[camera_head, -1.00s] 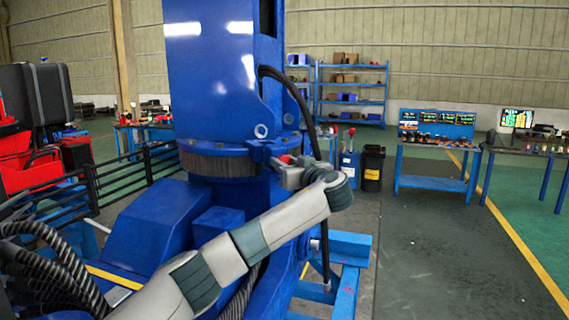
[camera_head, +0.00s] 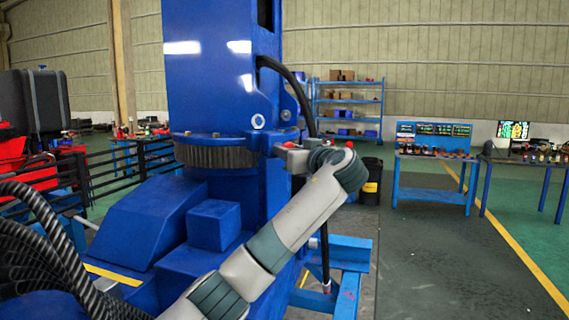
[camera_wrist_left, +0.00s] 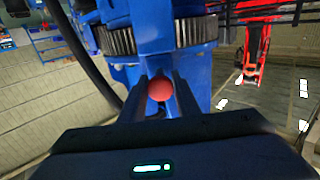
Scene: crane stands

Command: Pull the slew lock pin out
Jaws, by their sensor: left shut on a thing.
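The slew lock pin shows as a red ball knob (camera_wrist_left: 160,88) between the two dark fingers of my left gripper (camera_wrist_left: 163,92) in the left wrist view. The fingers are shut on it. Its shaft is hidden behind the knob, so I cannot tell how far it sits in its hole. My left wrist hides part of the gripper there. My right gripper is not in view.
A black hose (camera_head: 300,90) hangs down the column close to my left wrist. A blue frame (camera_head: 348,255) stands below my arm. A black bin (camera_head: 372,180) and a blue workbench (camera_head: 435,175) are behind at the right. The floor at the right is open.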

